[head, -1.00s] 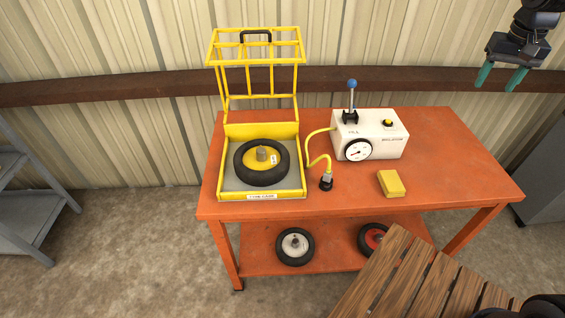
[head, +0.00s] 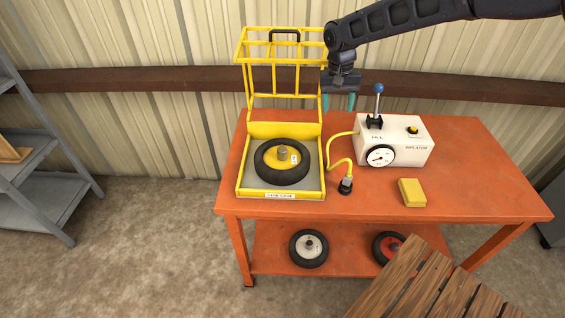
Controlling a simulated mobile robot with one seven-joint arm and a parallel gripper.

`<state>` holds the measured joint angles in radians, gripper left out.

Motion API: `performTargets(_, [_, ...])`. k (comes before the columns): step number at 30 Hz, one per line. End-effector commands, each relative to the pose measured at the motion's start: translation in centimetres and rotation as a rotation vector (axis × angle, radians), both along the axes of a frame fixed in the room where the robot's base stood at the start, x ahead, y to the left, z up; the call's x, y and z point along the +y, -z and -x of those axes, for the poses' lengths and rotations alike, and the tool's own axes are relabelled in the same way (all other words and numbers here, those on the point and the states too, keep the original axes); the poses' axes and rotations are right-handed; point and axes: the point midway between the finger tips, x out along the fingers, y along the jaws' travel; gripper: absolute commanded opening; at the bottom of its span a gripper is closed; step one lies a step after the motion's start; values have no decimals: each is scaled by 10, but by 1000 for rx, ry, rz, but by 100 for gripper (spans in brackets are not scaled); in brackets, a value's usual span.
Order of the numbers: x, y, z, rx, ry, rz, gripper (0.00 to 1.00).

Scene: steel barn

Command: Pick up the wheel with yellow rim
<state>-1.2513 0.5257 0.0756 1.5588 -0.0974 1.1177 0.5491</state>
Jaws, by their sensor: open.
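The wheel with yellow rim (head: 270,175) lies flat in the yellow tyre cage (head: 281,194) on the left of the orange table. It has a black tyre, a grey hub in the middle and a small white tag. The cage's barred yellow lid (head: 273,66) stands up open at the back. My gripper (head: 339,102) points down with teal fingers apart and empty. In the picture it is above and to the right of the wheel, beside the raised lid; its exact distance from the lid is hard to tell.
A white inflator (head: 408,150) with a blue-knobbed lever and a yellow hose (head: 333,150) stands right of the cage. A yellow block (head: 412,192) lies in front. A white-rimmed wheel (head: 309,248) and a red-rimmed wheel (head: 387,246) are on the lower shelf. A slatted wooden surface (head: 425,285) is nearer.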

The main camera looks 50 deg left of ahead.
Motion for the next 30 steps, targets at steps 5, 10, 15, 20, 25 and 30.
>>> performTargets(5, [57,40,53,15,-29,-21,57])
performTargets(10, [95,70,93,28,-41,-47,57])
performTargets(15, [115,86,115,33,-45,-63,57])
performTargets(20, [119,94,119,35,-44,-67,57])
performTargets(25, [119,113,120,36,-45,-65,57])
performTargets(30, [119,137,120,35,-45,-66,57])
